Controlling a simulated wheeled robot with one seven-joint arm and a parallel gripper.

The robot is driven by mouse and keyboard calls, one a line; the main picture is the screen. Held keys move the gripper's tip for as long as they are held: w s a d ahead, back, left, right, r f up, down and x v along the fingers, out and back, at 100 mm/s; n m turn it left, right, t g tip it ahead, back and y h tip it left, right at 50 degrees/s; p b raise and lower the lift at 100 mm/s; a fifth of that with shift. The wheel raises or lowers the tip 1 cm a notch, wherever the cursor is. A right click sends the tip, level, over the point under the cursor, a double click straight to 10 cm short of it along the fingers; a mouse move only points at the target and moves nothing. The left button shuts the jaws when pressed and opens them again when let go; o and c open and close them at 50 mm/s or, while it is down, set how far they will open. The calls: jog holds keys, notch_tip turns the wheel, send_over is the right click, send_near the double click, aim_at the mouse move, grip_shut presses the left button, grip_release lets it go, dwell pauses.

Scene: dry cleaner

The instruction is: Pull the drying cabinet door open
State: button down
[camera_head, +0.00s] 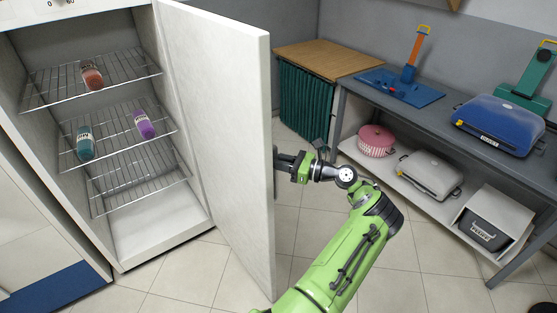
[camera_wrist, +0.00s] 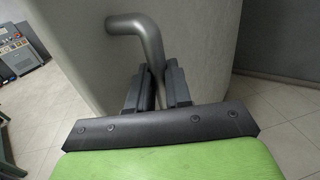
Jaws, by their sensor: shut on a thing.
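The drying cabinet (camera_head: 158,232) stands at the left in the head view, with its inside and wire racks in plain sight. Its white door (camera_head: 232,130) is swung wide open and stands out from the cabinet's right side. My gripper (camera_head: 280,163) is at the outer face of the door, partly hidden at the door's edge. In the wrist view, the grey bent-tube door handle (camera_wrist: 150,45) comes out from the door and runs down between the fingers of my gripper (camera_wrist: 163,85), which is shut on it.
Bottles (camera_head: 144,124) lie or stand on the racks. A grey workbench (camera_head: 400,105) with a blue case (camera_head: 500,125) and a lower shelf stands at the right. A wood-topped, green-curtained unit (camera_head: 305,100) stands behind the door. Tiled floor (camera_head: 420,265) is clear in front.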

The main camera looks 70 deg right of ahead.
jog(key=shift+w+r, duration=0.3)
jog(key=c, duration=1.3)
grip_release()
jog(key=shift+w, duration=0.1)
jog(key=shift+o, duration=0.9)
jog(key=shift+w+f, duration=0.25)
jog(key=shift+w, duration=0.1)
jog(key=s+b, duration=0.1)
jog(key=s, duration=1.5)
jog(key=shift+d+b, duration=0.3)
jog(key=shift+d, duration=0.15)
